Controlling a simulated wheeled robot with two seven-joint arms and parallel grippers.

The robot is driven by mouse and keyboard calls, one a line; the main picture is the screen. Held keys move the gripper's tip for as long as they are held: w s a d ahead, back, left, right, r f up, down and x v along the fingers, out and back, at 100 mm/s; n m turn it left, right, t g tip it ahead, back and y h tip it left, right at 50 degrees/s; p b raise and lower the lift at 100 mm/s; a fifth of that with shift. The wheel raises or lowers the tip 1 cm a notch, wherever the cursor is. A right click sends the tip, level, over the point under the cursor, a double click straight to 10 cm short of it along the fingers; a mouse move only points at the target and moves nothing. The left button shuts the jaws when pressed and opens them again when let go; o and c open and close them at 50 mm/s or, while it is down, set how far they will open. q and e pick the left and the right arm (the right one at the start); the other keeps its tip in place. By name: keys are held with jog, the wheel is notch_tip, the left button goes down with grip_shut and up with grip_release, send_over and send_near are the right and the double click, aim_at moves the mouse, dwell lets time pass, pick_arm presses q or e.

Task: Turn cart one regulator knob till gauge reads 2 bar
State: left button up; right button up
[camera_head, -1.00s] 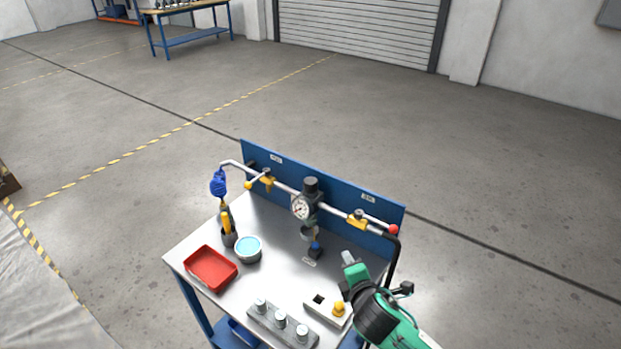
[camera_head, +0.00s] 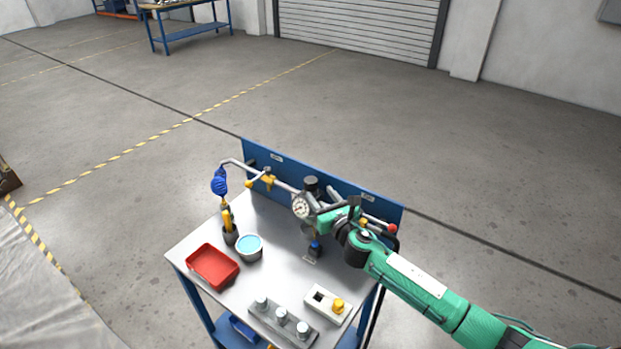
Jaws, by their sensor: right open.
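The regulator is on the pipe in front of the cart's blue back panel (camera_head: 262,158). Its dark knob (camera_head: 311,182) is on top, and its round white gauge (camera_head: 300,207) faces me. The needle is too small to read. My right gripper (camera_head: 321,199) is open, with its dark fingers just right of the knob and gauge. They overlap the regulator body in the picture, and I cannot tell whether they touch it. The green right arm hides part of the pipe and the yellow valve on the right. My left gripper is not in view.
On the steel cart top stand a red tray (camera_head: 213,266), a bowl of blue liquid (camera_head: 249,246), a dark cup with a yellow-handled tool (camera_head: 230,234), a block with several metal knobs (camera_head: 282,319) and a box with a yellow button (camera_head: 329,304). A yellow valve (camera_head: 267,180) sits left on the pipe.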

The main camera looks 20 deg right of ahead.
aim_at(314, 185)
jog(key=w, duration=0.5)
jog(key=w+a+p, duration=0.1)
jog(key=w, duration=0.1)
jog(key=shift+w, duration=0.4)
jog(key=c, duration=0.7)
